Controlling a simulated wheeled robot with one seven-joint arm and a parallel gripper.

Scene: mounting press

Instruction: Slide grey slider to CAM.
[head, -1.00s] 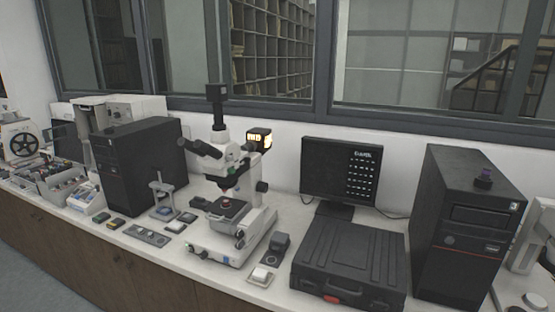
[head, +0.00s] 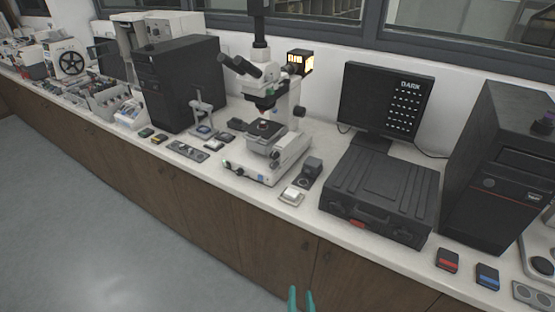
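I cannot make out a grey slider or a CAM mark at this size. My gripper (head: 301,297) shows only as two teal fingertips at the bottom edge. They stand a little apart with nothing visible between them, in front of the bench and well below the microscope.
A monitor (head: 382,100) reading DARK stands right of the microscope. A black case (head: 378,195) lies in front of it. Black computer towers (head: 180,80) flank the scene. Small boxes (head: 291,196) lie near the bench's front edge. The floor (head: 90,220) at left is clear.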

